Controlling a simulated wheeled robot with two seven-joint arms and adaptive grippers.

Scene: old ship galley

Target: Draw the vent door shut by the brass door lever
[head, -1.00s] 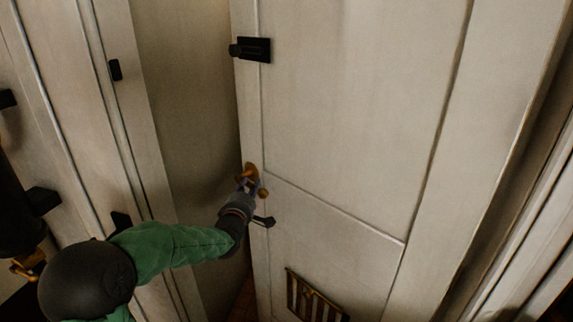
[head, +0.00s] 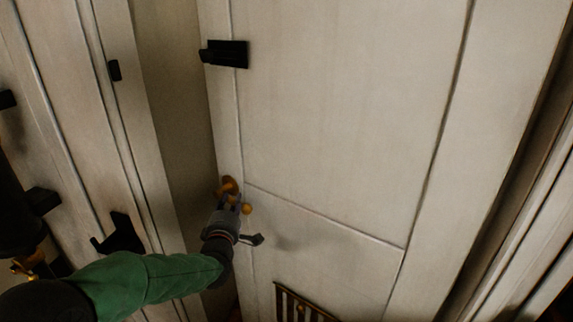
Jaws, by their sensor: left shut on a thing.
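The vent door (head: 340,130) is a pale panelled door that fills the middle of the head view. It stands ajar, with a shadowed gap between its left edge and the frame. The brass door lever (head: 229,186) sits near that left edge. My left gripper (head: 233,201) is shut on the lever, and its fingers hide part of it. My green-sleeved left arm comes in from the lower left. My right gripper is not in view.
A black latch (head: 224,54) sits high on the door's left edge. A brass vent grille (head: 300,302) is low on the door. The pale frame (head: 100,110) at left carries black fittings, including a dark bracket (head: 120,235) near my arm.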

